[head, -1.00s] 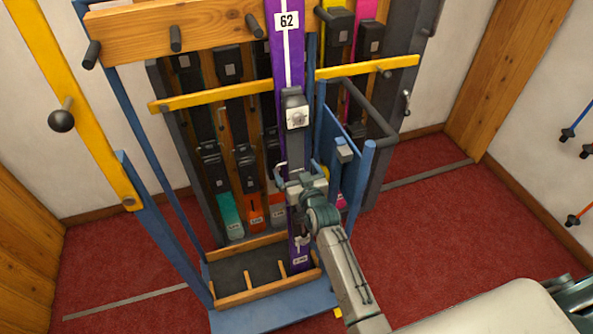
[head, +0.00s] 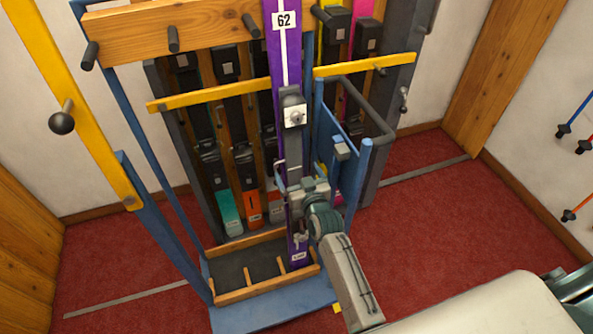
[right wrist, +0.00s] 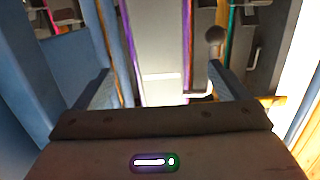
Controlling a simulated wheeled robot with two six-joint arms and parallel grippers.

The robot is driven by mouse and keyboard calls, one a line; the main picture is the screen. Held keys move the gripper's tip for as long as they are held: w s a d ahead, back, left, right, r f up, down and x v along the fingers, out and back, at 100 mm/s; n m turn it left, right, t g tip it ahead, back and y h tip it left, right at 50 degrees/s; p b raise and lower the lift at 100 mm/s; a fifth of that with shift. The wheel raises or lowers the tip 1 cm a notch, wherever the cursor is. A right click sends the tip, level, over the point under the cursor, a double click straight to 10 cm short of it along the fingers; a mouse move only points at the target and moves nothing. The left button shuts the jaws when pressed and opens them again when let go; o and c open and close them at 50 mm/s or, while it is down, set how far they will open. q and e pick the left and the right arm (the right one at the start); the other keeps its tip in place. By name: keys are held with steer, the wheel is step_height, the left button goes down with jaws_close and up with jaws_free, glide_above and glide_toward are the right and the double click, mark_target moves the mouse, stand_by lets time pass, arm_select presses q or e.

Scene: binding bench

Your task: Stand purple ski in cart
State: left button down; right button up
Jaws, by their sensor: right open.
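The purple ski (head: 283,58), marked 62, stands upright at the right side of the cart (head: 325,297). Its upper part passes between two dark pegs on the wooden crossbar. Its lower end (head: 297,257) is at the rightmost part of the low wooden tray; exact contact with the floor of the tray is hard to see. My right gripper (head: 297,187) is at the ski below its binding and partly hides it. In the right wrist view the fingers (right wrist: 159,78) are apart, with a grey, purple-edged surface between or beyond them. My left gripper is out of view.
A dark rack with several other skis, including a teal-ended one (head: 229,212), stands behind the cart. A yellow bar (head: 215,94) crosses in front of them. A yellow post with a black knob (head: 61,123) is at left. Red carpet is clear at right.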

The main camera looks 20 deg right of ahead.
steer(key=s+r, duration=0.1)
steer(key=s, duration=0.9)
steer(key=shift+d, duration=0.2)
stand_by(0.9)
steer(key=shift+r, duration=0.1)
steer(key=s+b, duration=0.1)
steer(key=s, duration=0.3)
steer(key=shift+s+d, duration=0.1)
steer(key=shift+s, duration=0.25)
stand_by(0.6)
